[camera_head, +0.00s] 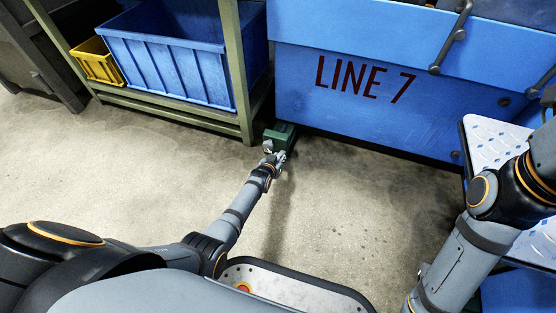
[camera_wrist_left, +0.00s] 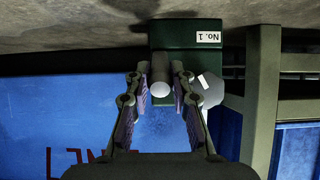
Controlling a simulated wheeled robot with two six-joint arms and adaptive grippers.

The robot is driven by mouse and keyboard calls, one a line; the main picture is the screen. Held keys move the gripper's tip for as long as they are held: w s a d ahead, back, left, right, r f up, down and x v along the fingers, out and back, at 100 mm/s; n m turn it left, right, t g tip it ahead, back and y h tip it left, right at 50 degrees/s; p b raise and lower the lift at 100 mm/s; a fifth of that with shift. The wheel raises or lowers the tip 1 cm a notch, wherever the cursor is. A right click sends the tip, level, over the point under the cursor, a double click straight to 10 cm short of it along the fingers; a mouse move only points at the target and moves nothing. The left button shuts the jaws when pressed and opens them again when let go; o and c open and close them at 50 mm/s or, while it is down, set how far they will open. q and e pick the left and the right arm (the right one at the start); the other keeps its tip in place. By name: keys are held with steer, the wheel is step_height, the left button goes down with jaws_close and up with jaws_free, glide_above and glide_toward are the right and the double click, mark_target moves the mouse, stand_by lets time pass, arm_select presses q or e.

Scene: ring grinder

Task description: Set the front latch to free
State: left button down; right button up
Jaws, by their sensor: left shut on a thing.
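A small dark green box (camera_head: 281,136) stands on the floor at the foot of the blue machine. In the left wrist view the green box (camera_wrist_left: 175,36) has a white label reading "No. 1", upside down. A pale grey round-ended handle (camera_wrist_left: 160,88) sticks out from it toward the camera. My left gripper (camera_head: 271,154) is at the box's near face. In the wrist view its fingers (camera_wrist_left: 157,76) stand on either side of the handle, shut on it. A grey angular piece (camera_wrist_left: 209,90) is just right of the fingers. I cannot tell the latch's setting. My right gripper is out of view.
The blue machine marked "LINE 7" (camera_head: 430,125) rises behind the box. A green rack (camera_head: 245,85) with a blue bin (camera_head: 175,70) and a yellow bin (camera_head: 97,65) stands left. The floor in front is clear.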

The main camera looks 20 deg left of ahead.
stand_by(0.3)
arm_select(q)
steer(key=c, duration=1.4)
jaws_free()
steer(key=shift+r, duration=0.1)
step_height(320, 180, up, 10)
steer(key=shift+f, duration=0.1)
